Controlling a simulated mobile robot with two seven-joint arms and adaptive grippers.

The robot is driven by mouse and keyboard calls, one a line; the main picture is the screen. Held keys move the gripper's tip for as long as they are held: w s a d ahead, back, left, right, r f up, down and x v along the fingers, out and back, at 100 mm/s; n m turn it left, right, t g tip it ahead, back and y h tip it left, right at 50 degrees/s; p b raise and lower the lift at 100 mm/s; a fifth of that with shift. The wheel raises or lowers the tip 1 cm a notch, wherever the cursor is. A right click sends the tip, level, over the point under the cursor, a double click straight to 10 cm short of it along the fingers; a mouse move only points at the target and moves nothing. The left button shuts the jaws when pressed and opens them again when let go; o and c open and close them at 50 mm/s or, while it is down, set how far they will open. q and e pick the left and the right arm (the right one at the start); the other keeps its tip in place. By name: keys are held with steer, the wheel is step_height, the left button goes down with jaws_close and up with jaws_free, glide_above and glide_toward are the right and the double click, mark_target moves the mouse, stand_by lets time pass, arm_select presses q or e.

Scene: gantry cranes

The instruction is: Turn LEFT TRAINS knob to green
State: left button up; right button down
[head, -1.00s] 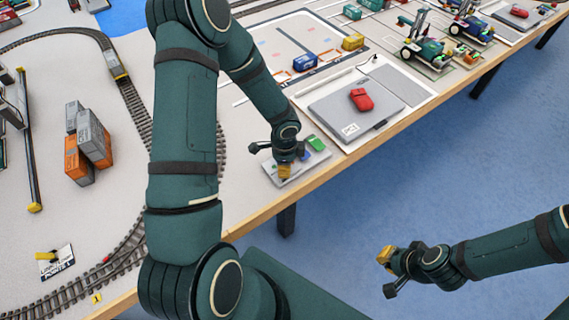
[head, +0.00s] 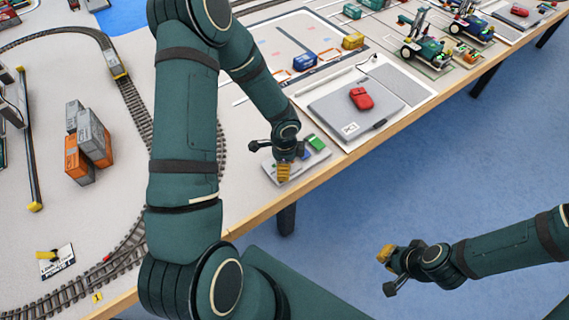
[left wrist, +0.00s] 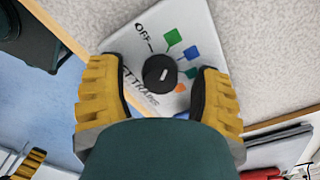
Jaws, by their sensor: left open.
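The grey LEFT TRAINS panel (head: 322,154) lies near the table's front edge, its label partly hidden in the left wrist view (left wrist: 201,22). My left gripper (head: 284,173) is open over the panel. In the left wrist view its yellow fingers (left wrist: 164,92) stand either side of the knob; contact is unclear. My right gripper (head: 386,268) hangs off the table.
A grey PC1 pad (head: 335,103) with a red object (head: 361,98) lies right of the panel. Curved train track (head: 138,115) and grey and orange containers (head: 91,138) are at left. Blue floor lies beyond the table's wooden edge (head: 318,183).

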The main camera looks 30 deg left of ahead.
arm_select(q)
step_height(320, 180, up, 12)
stand_by(0.6)
